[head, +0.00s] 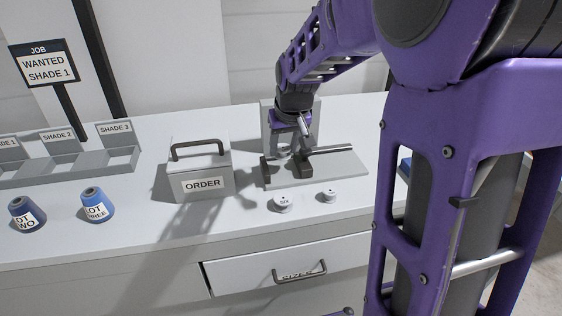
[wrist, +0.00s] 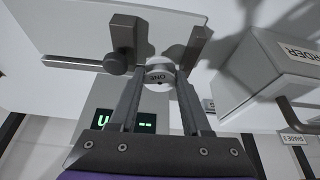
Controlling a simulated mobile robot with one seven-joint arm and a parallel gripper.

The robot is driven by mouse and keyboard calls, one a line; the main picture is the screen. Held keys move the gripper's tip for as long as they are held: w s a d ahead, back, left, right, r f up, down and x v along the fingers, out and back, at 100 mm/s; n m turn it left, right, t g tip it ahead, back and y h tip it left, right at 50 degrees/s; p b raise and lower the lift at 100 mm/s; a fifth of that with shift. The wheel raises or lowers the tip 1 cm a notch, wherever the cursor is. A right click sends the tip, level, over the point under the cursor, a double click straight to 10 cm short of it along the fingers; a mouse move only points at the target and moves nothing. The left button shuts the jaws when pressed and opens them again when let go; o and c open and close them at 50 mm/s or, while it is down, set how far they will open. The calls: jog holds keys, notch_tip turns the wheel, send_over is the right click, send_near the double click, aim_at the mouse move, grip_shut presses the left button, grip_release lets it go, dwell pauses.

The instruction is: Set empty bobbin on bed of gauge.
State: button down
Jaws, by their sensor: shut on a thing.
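My gripper (wrist: 162,76) is shut on a small white bobbin (wrist: 159,73) with dark lettering that seems to read ONE. In the wrist view the bobbin is between the fingertips, over the gauge bed and between its two dark grey jaws. I cannot tell whether it touches the bed. The gauge (head: 340,171) is a light grey plate on the counter, with a dark block and an upright back. Its bed also shows in the wrist view (wrist: 75,25), with a green-lit display (wrist: 125,121). In the head view my gripper (head: 286,151) is low over the gauge's left part.
Two more white bobbins, one left (head: 282,204) and one right (head: 328,195), stand in front of the gauge. The ORDER box (head: 203,166) is to its left. Blue cones (head: 97,205) (head: 27,214) and the shade tray (head: 70,169) are farther left. A SIZES drawer (head: 300,266) is below.

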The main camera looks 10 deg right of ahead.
aim_at(284, 159)
jog(key=shift+f+b, duration=0.35)
jog(key=shift+f, duration=1.95)
jog(key=shift+f, duration=0.15)
jog(key=c, duration=0.6)
grip_release()
jog(key=shift+c, duration=0.2)
jog(key=shift+r, duration=0.25)
jog(key=p+v, duration=0.2)
jog(key=v, duration=1)
